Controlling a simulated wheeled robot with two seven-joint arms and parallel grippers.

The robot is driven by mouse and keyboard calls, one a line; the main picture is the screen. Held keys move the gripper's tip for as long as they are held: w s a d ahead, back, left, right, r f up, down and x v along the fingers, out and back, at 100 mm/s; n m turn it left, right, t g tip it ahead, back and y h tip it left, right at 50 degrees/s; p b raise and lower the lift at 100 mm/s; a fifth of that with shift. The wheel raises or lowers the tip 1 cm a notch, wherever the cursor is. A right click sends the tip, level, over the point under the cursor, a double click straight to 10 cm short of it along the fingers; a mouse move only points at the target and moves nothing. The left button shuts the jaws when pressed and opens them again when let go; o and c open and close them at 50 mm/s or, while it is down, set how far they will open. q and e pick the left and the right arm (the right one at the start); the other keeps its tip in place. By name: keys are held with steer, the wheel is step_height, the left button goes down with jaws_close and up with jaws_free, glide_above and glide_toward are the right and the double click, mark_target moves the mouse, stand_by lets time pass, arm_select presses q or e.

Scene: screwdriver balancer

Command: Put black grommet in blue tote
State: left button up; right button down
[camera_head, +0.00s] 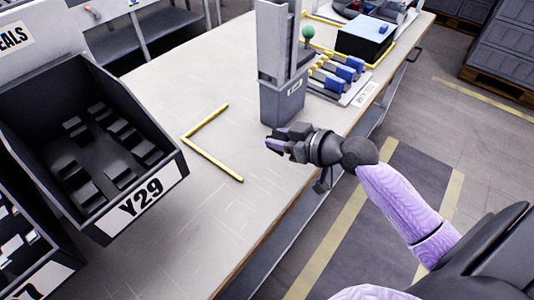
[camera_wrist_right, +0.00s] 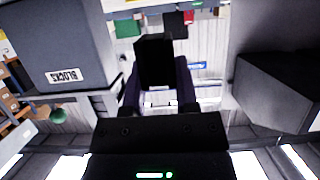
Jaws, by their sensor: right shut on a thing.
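My right gripper (camera_head: 284,144) is over the table near its right edge, in front of the grey upright bin. In the right wrist view its fingers (camera_wrist_right: 160,92) are closed on a black, blocky piece, the black grommet (camera_wrist_right: 157,60), held clear of the table. In the head view the grommet is hard to make out between the fingers. A black box with a blue edge (camera_head: 364,40) stands at the far end of the table; I cannot tell whether it is the blue tote. My left gripper is not in view.
A dark bin labelled Y29 (camera_head: 165,181) with several dark blocks stands left. A tall grey bin (camera_head: 283,104) stands just beyond my gripper; behind it is a rack with blue parts (camera_head: 345,72). Yellow corner tape (camera_head: 212,158) marks clear table.

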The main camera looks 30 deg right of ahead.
mark_target(279, 166)
step_height(279, 166, down, 6)
steer(key=b, duration=0.2)
steer(key=shift+b, duration=0.35)
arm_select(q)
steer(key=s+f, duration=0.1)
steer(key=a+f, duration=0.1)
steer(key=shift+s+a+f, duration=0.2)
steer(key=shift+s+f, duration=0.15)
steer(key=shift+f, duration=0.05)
arm_select(e)
steer(key=shift+r, duration=0.15)
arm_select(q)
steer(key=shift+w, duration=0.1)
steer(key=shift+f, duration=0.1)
arm_select(e)
steer(key=c, duration=0.8)
jaws_free()
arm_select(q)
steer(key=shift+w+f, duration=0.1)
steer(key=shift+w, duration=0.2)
arm_select(e)
steer(key=o, duration=0.4)
steer(key=shift+o, duration=0.2)
